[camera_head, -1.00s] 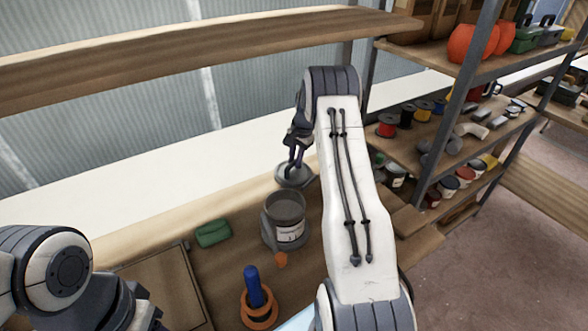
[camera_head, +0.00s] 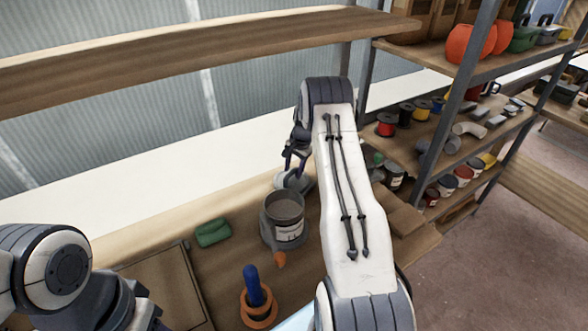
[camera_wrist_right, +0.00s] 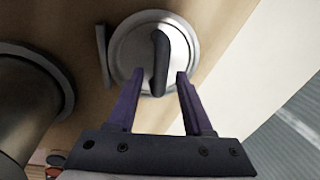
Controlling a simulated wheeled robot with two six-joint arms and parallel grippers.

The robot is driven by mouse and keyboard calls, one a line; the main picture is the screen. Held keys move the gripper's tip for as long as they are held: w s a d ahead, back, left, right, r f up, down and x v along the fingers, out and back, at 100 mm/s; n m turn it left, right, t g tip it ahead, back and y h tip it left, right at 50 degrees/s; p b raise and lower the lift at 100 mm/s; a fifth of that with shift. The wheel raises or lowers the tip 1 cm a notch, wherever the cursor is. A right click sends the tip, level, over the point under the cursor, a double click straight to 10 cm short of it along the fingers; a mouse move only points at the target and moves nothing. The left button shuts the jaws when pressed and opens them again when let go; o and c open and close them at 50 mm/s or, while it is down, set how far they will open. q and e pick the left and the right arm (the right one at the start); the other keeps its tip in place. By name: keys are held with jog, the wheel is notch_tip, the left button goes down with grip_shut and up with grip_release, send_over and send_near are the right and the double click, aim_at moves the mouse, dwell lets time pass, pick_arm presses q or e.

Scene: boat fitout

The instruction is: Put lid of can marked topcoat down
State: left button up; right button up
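The open can (camera_head: 284,215) stands upright on the bench with a pale label; its lettering is too small to read. It also shows at the left of the right wrist view (camera_wrist_right: 25,100). The round grey lid (camera_head: 296,184) lies behind it at the bench's back; in the right wrist view the lid (camera_wrist_right: 188,45) has a dark bar handle. My right gripper (camera_head: 288,168) is over the lid. In the wrist view its fingers (camera_wrist_right: 160,74) are apart, one to each side of the handle's near end, with gaps between. My left gripper (camera_head: 148,315) is at the lower left, its fingers unclear.
A green pouch (camera_head: 213,233) lies left of the can. An orange ring-shaped thing with a blue handle (camera_head: 254,287) is in front. A thin grey piece (camera_wrist_right: 102,55) stands beside the lid. A shelf rack (camera_head: 460,110) with spools and cans is right; a wooden shelf (camera_head: 200,50) hangs above.

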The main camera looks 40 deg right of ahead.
aim_at(297, 181)
jog(key=shift+r, duration=0.25)
notch_tip(297, 181, up, 7)
jog(key=s+b, duration=0.1)
jog(key=shift+s+d, duration=0.2)
jog(key=shift+d, duration=0.05)
dwell(0.3)
